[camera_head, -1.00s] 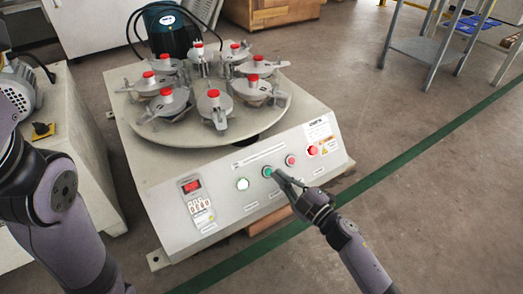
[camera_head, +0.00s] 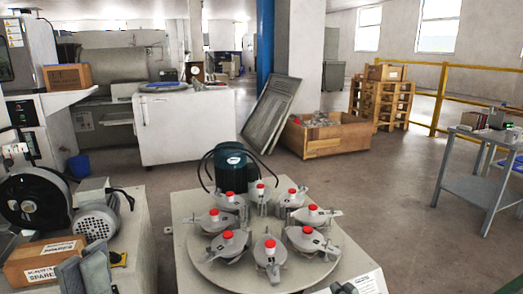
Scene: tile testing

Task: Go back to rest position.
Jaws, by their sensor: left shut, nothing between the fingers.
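The machine with a round turntable (camera_head: 232,268) stands in front of me. It carries several grey clamped jars with red knobs and a dark green motor (camera_head: 231,168) behind them. The machine's button panel is mostly below the picture.
A grinder-like machine (camera_head: 35,195) and the spares box (camera_head: 30,262) stand on a bench at left. A white cabinet (camera_head: 185,125), a wooden crate (camera_head: 325,135) and a yellow railing (camera_head: 440,98) are farther back. A grey metal table (camera_head: 480,180) stands at right. Open floor lies between.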

